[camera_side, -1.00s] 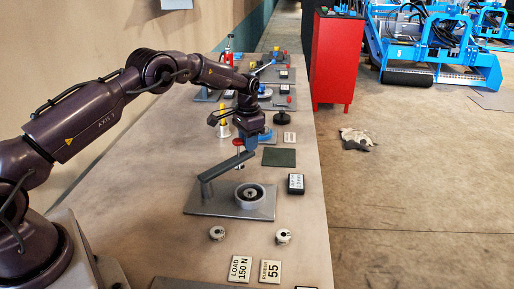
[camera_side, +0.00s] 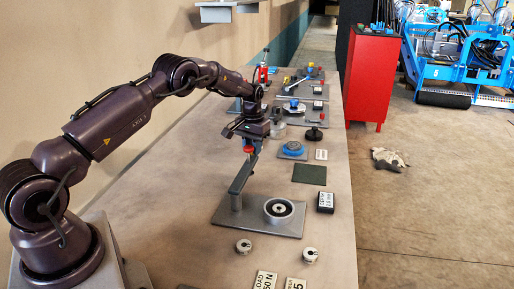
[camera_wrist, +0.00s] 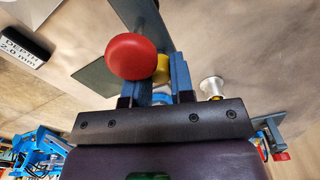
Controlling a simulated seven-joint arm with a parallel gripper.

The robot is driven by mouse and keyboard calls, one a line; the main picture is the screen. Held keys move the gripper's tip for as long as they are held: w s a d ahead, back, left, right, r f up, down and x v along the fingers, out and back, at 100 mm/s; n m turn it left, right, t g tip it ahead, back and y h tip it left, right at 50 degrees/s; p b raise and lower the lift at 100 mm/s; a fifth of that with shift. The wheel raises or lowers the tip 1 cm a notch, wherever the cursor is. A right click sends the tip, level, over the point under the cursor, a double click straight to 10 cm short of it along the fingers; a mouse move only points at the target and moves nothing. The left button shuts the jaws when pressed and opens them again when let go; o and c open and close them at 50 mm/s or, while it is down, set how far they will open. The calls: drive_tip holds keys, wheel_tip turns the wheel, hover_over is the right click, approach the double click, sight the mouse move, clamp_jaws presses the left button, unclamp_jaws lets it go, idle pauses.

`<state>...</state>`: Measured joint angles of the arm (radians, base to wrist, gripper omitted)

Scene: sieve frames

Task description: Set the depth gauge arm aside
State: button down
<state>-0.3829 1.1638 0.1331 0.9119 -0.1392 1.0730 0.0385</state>
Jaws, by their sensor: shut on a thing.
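The depth gauge arm (camera_side: 243,176) is a grey bar on a post at the left of a grey base plate (camera_side: 262,226). It points away from the round ring seat (camera_side: 284,210), which stands clear on the plate. My gripper (camera_side: 250,146) is at the bar's far end, shut at its red knob (camera_side: 248,149). In the wrist view, the round red knob (camera_wrist: 131,56) sits by the blue fingers (camera_wrist: 157,88) and covers part of them. A yellow piece (camera_wrist: 162,68) shows beside it. The exact contact of the fingers is hidden.
A black depth label block (camera_side: 326,201) stands right of the plate. A dark green mat (camera_side: 309,174) and a blue round part (camera_side: 292,149) lie beyond. Two small metal discs lie in front, one at the right (camera_side: 310,255). Several fixtures crowd the bench's far end.

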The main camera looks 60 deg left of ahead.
drive_tip(key=shift+a+r, duration=0.1)
idle(0.3)
drive_tip(key=c, duration=1)
unclamp_jaws()
wheel_tip(320, 180, up, 13)
drive_tip(key=shift+f, duration=0.1)
drive_tip(key=shift+s+d+r+m+t, duration=0.95)
drive_tip(key=shift+s+d+r, duration=1.2)
drive_tip(key=shift+s+d, duration=2.5)
drive_tip(key=shift+s+d+r+m+t, duration=0.9)
drive_tip(key=shift+s+d+r, duration=1.85)
drive_tip(key=shift+s, duration=3)
drive_tip(key=shift+s+d+r+m+t, duration=0.9)
drive_tip(key=shift+s+d+r, duration=0.6)
drive_tip(key=shift+s+d, duration=3.45)
